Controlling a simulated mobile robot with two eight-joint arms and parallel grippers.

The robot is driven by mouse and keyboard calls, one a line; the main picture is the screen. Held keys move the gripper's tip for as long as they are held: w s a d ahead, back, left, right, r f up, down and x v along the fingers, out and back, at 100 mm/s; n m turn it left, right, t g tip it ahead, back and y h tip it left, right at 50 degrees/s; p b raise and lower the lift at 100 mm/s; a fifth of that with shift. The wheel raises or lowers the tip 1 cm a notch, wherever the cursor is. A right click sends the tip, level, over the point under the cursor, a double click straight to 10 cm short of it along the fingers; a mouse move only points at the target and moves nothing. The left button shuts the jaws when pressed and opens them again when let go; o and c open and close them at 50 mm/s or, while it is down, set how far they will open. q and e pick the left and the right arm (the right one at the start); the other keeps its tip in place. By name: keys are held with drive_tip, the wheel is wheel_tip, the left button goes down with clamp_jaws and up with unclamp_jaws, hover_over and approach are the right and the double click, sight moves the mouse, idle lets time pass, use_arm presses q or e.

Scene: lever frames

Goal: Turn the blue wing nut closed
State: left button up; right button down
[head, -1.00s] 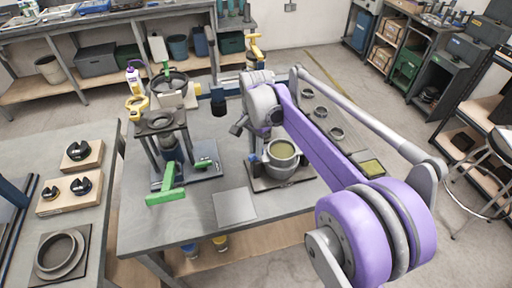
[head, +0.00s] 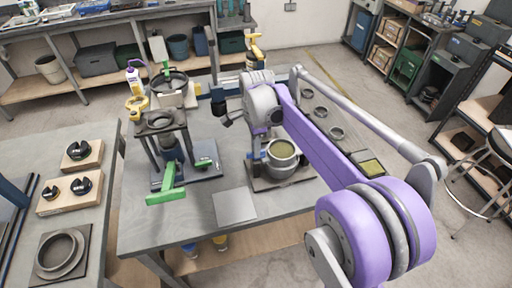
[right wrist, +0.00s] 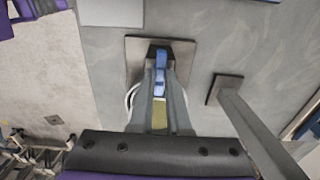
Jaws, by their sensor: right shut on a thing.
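The blue wing nut (right wrist: 160,58) shows in the right wrist view, between the tips of my right gripper (right wrist: 160,68). The gripper's two grey fingers are shut on it. It sits beside a grey pot with yellow-green contents (right wrist: 159,117), over a dark square base plate (right wrist: 134,50). In the head view the pot (head: 282,158) stands on the table, and my right arm's purple link and joint hide most of the gripper and the wing nut. How far the nut is turned cannot be told. My left gripper is not in view.
A stand with a green lever (head: 165,188) is left of the pot on the same table. A flat grey plate (head: 234,206) lies in front, between them. Several rings (head: 320,111) lie behind right. Another table (head: 98,215) at left holds wooden blocks with black parts.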

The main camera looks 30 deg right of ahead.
idle(0.3)
drive_tip(key=c, duration=0.9)
unclamp_jaws()
wheel_tip(320, 180, up, 11)
drive_tip(key=shift+f+p, duration=0.1)
drive_tip(key=shift+p, duration=0.3)
